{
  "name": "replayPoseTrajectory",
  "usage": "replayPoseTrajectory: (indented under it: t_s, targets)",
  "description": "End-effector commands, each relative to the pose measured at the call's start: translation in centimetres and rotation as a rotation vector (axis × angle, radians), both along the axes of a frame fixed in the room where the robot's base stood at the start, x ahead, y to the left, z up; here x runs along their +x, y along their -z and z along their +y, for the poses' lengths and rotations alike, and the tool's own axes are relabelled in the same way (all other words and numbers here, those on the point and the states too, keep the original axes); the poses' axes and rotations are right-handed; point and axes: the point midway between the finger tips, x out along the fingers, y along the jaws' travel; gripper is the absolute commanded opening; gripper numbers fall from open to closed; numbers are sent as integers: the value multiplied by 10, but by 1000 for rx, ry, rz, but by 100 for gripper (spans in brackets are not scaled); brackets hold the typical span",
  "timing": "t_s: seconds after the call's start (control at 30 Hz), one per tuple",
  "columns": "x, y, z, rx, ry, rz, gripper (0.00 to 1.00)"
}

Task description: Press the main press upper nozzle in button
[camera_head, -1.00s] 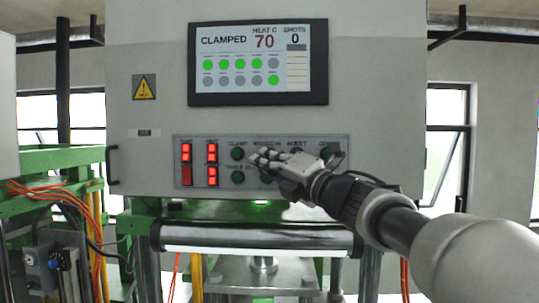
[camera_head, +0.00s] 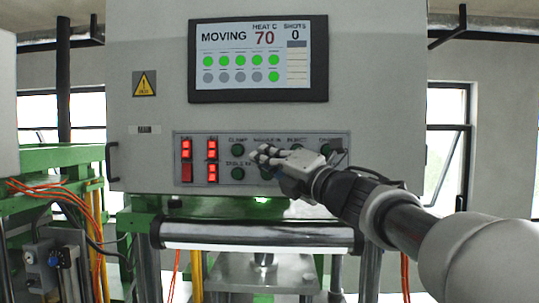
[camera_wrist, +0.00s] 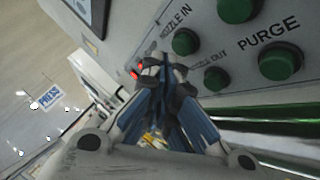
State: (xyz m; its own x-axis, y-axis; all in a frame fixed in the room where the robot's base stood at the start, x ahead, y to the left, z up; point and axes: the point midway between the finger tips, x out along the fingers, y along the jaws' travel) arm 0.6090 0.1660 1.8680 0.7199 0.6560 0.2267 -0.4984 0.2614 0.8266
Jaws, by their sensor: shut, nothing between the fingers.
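The nozzle in button (camera_wrist: 186,42) is a round green button, seen in the wrist view just below its NOZZLE IN label. In the head view my gripper covers the spot under that label. My gripper (camera_head: 262,153) is shut and empty in front of the upper button row. In the wrist view its fingertips (camera_wrist: 165,72) are left of and below the nozzle in button, with a visible gap in the picture. The screen (camera_head: 258,60) reads MOVING, HEAT C 70 and SHOTS 0.
The nozzle out button (camera_wrist: 216,78) and the larger purge button (camera_wrist: 281,61) lie close by. The clamp button (camera_head: 238,149) and table in button (camera_head: 237,173) are left of my gripper. A horizontal metal cylinder (camera_head: 258,236) runs below the panel.

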Motion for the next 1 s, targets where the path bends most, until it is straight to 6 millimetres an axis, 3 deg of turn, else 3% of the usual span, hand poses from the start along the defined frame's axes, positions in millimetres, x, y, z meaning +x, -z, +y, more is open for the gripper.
replayPoseTrajectory:
  t_s: [0.37,0.8,1.0]
  targets:
    - [-4,0,0,0,0,-1,0]
    - [-46,1,2,1,-1,-1,0]
    - [-52,0,2,0,-1,0,0]
